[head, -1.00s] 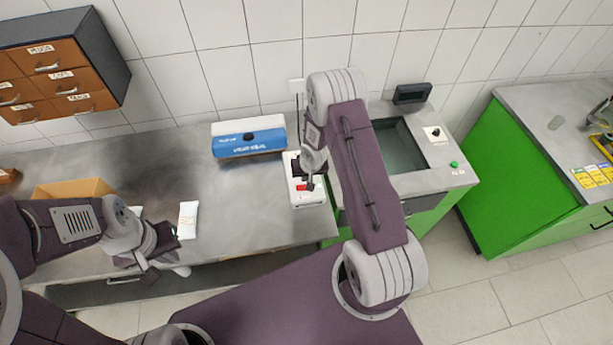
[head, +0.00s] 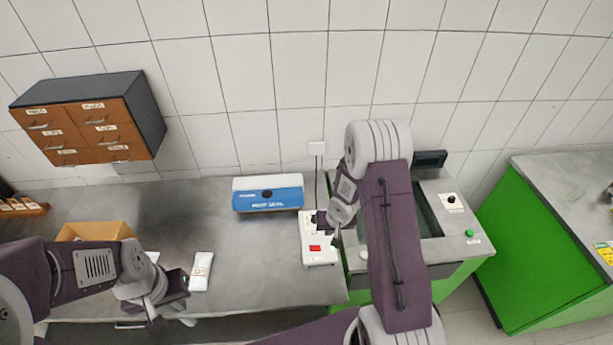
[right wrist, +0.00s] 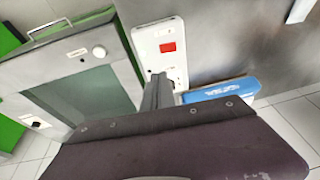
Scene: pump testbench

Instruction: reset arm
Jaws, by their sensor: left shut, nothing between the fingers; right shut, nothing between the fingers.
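My right arm rises at the right of the head view and bends down to the right gripper (head: 336,238), which is shut and empty. It hangs by the right edge of a white device with a red switch (head: 315,249). In the right wrist view the shut fingers (right wrist: 157,95) overlap the near end of that device (right wrist: 165,50); I cannot tell whether they touch it. My left gripper (head: 157,324) is shut and empty, low at the left near the counter's front edge; its fingertips are partly hidden.
A blue and white box (head: 268,194) stands at the back of the grey counter (head: 250,260). A white packet (head: 201,270) and an open cardboard box (head: 95,230) lie near the left arm. A recessed basin (head: 430,220) is behind the right arm. Drawers (head: 95,128) hang on the wall.

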